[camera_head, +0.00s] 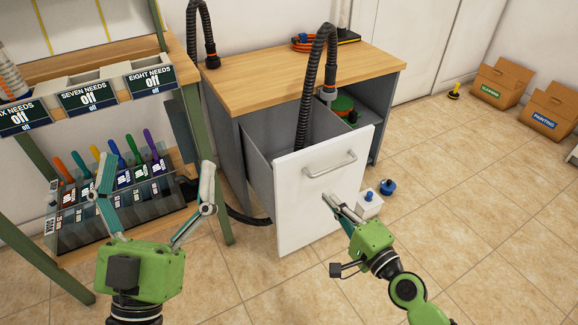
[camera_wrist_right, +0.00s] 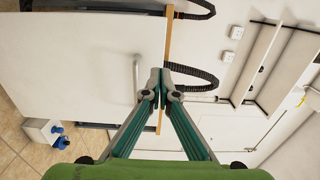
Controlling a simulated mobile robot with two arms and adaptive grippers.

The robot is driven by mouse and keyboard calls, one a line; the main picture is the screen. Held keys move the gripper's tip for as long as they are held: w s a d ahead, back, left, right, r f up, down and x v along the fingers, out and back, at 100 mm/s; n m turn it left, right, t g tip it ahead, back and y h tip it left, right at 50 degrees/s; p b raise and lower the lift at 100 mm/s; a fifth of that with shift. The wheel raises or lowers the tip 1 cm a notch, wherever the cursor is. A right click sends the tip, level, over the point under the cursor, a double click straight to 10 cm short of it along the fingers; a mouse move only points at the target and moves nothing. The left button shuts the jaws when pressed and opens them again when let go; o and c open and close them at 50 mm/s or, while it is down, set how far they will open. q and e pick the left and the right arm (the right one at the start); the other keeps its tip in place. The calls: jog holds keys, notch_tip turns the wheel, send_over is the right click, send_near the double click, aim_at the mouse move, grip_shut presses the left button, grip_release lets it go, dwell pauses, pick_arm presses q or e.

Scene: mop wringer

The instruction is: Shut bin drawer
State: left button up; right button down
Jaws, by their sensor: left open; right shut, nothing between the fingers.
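The bin drawer (camera_head: 297,212) has a white front with a metal bar handle (camera_head: 345,160) and grey sides. It stands pulled out from the grey cabinet, and a black hose runs down into it. My right gripper (camera_head: 328,199) is shut and empty, its tips at the drawer front below the handle; I cannot tell whether they touch. In the right wrist view, the shut fingertips (camera_wrist_right: 161,84) appear beside the handle (camera_wrist_right: 137,72) against the white front (camera_wrist_right: 90,60). My left gripper (camera_head: 156,185) is open and empty, left of the drawer, in front of the tool rack.
The cabinet has a wooden top (camera_head: 290,75). A tool rack (camera_head: 115,205) stands at the left. A white box (camera_head: 368,206) and a blue knob-like item (camera_head: 388,187) sit on the floor right of the drawer. Cardboard boxes (camera_head: 500,82) stand far right. The tiled floor in front is clear.

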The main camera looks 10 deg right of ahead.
jog(key=p, duration=0.1)
send_near(297, 159)
jog(key=x, duration=0.6)
jog(key=shift+a+r, duration=0.1)
pick_arm(q)
jog(key=shift+w+f+g, duration=0.45)
jog(key=shift+f, duration=0.2)
jog(key=shift+w+f+g, duration=0.4)
jog(key=shift+f+g, duration=0.05)
jog(key=shift+f, duration=0.2)
pick_arm(e)
jog(key=shift+w+a, duration=0.2)
jog(key=shift+w, duration=0.25)
